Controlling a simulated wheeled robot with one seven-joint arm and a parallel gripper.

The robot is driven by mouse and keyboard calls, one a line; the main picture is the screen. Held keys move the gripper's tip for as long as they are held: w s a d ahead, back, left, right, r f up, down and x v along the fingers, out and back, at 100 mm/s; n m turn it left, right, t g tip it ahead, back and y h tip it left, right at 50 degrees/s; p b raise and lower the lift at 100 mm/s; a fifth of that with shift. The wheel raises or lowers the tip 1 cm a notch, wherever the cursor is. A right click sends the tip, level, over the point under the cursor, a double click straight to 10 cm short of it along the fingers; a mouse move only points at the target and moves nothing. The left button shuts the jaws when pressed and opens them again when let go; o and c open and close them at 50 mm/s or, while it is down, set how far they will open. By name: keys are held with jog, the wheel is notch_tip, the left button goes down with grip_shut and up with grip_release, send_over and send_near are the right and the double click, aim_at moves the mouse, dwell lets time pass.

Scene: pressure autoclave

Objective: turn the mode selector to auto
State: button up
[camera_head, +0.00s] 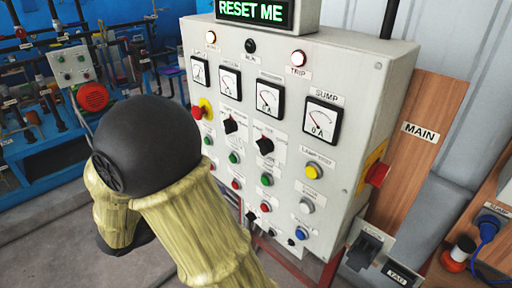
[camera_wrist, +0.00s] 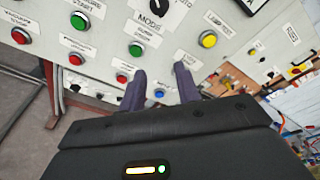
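The mode selector (camera_wrist: 155,8) is a black rotary knob with a white mark, at the top edge of the wrist view, above a label reading MODE. Its upper part is cut off, so I cannot tell its setting. In the head view it appears to be the right-hand black knob (camera_head: 264,145) below the gauges. My gripper (camera_wrist: 161,70) is open and empty, with its two dark fingers apart in front of the panel's lower buttons, below the selector in that view. In the head view my arm hides the gripper.
The grey control panel (camera_head: 352,88) carries gauges, lamps and several coloured buttons. A yellow button (camera_wrist: 208,39) is right of the selector and a green one (camera_wrist: 135,49) is below it. A red emergency knob (camera_head: 376,174) protrudes from the panel's right side. Blue pipework racks stand at left.

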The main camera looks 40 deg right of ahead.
aim_at(260, 150)
jog(key=w+r+n, duration=0.1)
jog(key=w+r+n+t+h, duration=0.1)
jog(key=shift+a+r+t+h, duration=0.3)
jog(key=shift+a, duration=0.1)
jog(key=d+p, duration=0.1)
jog(key=d, duration=0.4)
jog(key=w+d+p, duration=0.1)
jog(key=d, duration=0.5)
jog(key=d+p, duration=0.2)
jog(key=d, duration=0.4)
jog(key=shift+w+d, duration=0.15)
jog(key=shift+d, duration=0.1)
jog(key=shift+c, duration=0.2)
grip_shut()
